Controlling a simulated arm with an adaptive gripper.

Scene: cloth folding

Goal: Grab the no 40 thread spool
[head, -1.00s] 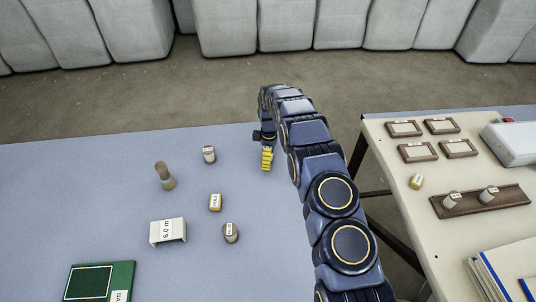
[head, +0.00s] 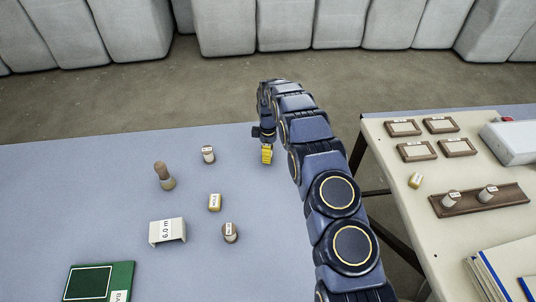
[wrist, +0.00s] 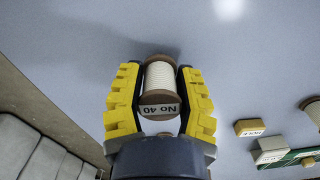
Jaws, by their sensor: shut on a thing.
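The No 40 thread spool (wrist: 158,82) shows in the wrist view as white thread between brown wooden ends, with a "No 40" label on its near side. My gripper (wrist: 159,92) has its yellow fingers closed on both sides of this spool. In the head view my gripper (head: 266,154) is at the far right part of the blue-grey table, and the spool in it cannot be made out there. Whether the spool touches the table is hard to tell.
A cream table (head: 400,190) with frames stands right.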

